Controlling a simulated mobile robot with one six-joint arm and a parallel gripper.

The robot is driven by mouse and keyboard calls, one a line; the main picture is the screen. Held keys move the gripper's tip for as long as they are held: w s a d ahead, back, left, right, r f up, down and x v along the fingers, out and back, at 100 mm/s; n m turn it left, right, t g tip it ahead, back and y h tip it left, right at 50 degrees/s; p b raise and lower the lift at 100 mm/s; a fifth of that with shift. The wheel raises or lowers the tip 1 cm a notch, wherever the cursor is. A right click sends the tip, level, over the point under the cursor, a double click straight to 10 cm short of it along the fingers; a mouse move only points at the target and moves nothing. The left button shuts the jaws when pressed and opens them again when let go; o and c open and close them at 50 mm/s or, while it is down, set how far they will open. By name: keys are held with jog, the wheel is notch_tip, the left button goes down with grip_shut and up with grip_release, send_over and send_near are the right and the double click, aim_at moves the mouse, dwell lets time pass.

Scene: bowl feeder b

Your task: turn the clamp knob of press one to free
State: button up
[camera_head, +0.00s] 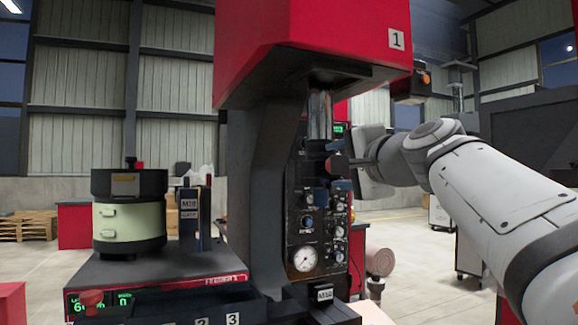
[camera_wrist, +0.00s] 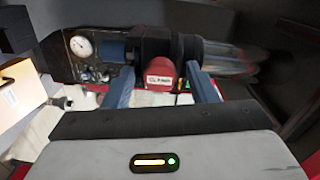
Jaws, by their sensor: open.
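Press one (camera_head: 310,55) has a red head marked 1 on a dark column in the middle of the head view. A red clamp knob with a white label (camera_wrist: 161,76) sits on a dark block of the press in the wrist view. My gripper (camera_wrist: 160,72) is open, with one blue finger on each side of the knob. Gaps show between the fingers and the knob. In the head view my gripper (camera_head: 338,166) reaches in from the right at the press ram, and the knob is small and dark there. The knob's pointer position cannot be read.
A control panel with a round gauge (camera_head: 305,259) and several knobs is below my gripper. A bowl feeder (camera_head: 130,222) stands on a dark table at the left. A roll-like post (camera_head: 380,262) stands low, right of the panel. Open floor lies behind.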

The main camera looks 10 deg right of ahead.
jog(key=b+v, duration=0.2)
jog(key=v, duration=0.5)
jog(key=shift+s, duration=0.3)
jog(key=shift+d, duration=0.1)
